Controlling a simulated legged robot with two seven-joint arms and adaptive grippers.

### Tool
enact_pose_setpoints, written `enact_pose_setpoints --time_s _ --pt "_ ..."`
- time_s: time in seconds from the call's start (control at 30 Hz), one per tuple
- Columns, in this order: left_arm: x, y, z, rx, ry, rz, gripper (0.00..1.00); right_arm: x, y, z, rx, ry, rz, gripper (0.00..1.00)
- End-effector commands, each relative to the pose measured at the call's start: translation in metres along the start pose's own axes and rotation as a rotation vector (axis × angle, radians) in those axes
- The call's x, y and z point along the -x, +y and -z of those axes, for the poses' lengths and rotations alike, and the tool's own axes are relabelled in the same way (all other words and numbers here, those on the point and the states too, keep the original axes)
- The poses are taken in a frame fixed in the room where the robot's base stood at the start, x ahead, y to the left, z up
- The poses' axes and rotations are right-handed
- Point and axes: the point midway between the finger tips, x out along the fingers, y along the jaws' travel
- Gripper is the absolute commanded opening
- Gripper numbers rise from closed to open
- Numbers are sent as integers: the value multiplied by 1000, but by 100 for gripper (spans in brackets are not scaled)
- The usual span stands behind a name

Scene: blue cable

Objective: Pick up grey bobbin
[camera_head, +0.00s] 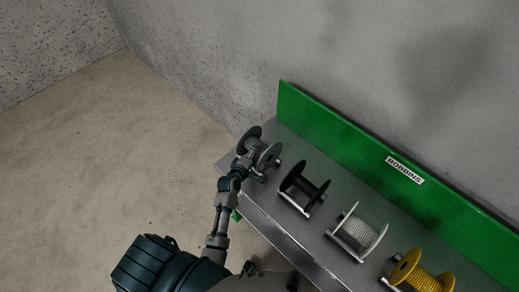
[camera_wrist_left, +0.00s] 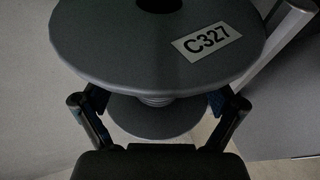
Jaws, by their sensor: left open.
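The grey bobbin (camera_head: 262,148) is the leftmost on the shelf in the head view. In the left wrist view the grey bobbin (camera_wrist_left: 150,42) fills the upper middle, its near flange marked C327, with the second flange behind it. My left gripper (camera_head: 246,163) is at the bobbin's near left side. In the left wrist view my left gripper (camera_wrist_left: 155,100) is open, with one finger on each side of the bobbin's core. The near flange hides part of the core, and I cannot tell whether the fingers touch it. My right gripper is not in view.
A black bobbin (camera_head: 303,187), a white bobbin (camera_head: 356,235) and a yellow bobbin (camera_head: 422,274) stand in a row to the right on the grey shelf (camera_head: 277,216). A green back panel (camera_head: 345,143) labelled BOBBINS rises behind. Open floor (camera_head: 110,170) lies to the left.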

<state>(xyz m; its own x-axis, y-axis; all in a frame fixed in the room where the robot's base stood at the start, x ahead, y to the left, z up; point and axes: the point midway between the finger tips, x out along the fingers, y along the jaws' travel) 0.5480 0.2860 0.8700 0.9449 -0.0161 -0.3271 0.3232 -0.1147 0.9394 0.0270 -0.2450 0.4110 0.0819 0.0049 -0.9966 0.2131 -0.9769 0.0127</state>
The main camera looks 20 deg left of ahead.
Motion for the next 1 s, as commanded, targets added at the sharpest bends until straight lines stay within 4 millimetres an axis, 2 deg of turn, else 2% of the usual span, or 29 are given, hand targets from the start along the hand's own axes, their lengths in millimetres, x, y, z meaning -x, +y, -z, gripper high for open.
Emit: enact_pose_setpoints --time_s 0.1,0.2,0.47,0.57,0.87,1.0 --pt "-21 3 -2 0 0 -1 95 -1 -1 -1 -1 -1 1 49" --pt "-32 2 -2 -1 0 1 95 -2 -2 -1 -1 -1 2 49" --pt "-34 3 -2 -1 1 0 95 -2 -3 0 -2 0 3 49" --pt "-35 3 -2 -1 1 0 75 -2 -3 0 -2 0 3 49" --pt "-35 2 -2 -1 0 2 0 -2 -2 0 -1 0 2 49" --pt "-35 3 -2 -2 1 -2 0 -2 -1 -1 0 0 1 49"
